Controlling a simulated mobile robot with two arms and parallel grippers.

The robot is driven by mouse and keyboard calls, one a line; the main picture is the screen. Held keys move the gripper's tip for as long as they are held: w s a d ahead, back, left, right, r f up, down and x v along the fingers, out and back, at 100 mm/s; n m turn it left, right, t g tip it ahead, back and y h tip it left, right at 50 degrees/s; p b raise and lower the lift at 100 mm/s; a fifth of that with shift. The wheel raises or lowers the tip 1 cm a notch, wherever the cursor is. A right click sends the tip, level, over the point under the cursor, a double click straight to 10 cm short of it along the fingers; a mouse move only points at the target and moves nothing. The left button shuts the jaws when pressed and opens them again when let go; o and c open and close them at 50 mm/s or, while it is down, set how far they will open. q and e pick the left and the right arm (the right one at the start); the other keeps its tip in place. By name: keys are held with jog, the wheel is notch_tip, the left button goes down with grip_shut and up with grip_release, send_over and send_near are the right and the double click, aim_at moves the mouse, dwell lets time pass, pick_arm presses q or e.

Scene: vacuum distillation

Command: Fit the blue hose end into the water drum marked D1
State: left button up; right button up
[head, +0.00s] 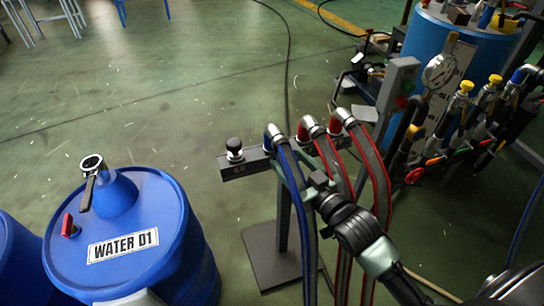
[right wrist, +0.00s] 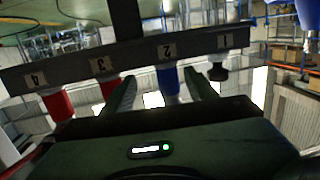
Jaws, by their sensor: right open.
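My right gripper (head: 298,168) is open at the rack. In the right wrist view its fingers (right wrist: 162,88) stand on either side of the blue hose end; contact cannot be told. My left gripper is not in view.
Two red hose ends (head: 310,127) sit in slots 3 and 4, close beside my right gripper. A black knob (head: 234,146) is at slot 1. A blue vessel (head: 440,50) with valves and a gauge stands at right. Floor between drum and rack is clear.

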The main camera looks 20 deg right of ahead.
aim_at(273, 154)
jog(key=shift+t+y, duration=0.4)
jog(key=w+r, duration=0.1)
jog(key=w, duration=0.1)
jog(key=w+a+r+b, duration=0.1)
jog(key=w, duration=0.1)
jog(key=w+a+r, duration=0.1)
jog(key=w, duration=0.1)
jog(key=shift+w+a+r, duration=0.1)
jog(key=shift+w+a, duration=0.15)
jog(key=shift+w, duration=0.05)
jog(key=shift+w+a, duration=0.15)
jog(key=shift+w, duration=0.35)
jog(key=shift+r, duration=0.1)
grip_shut()
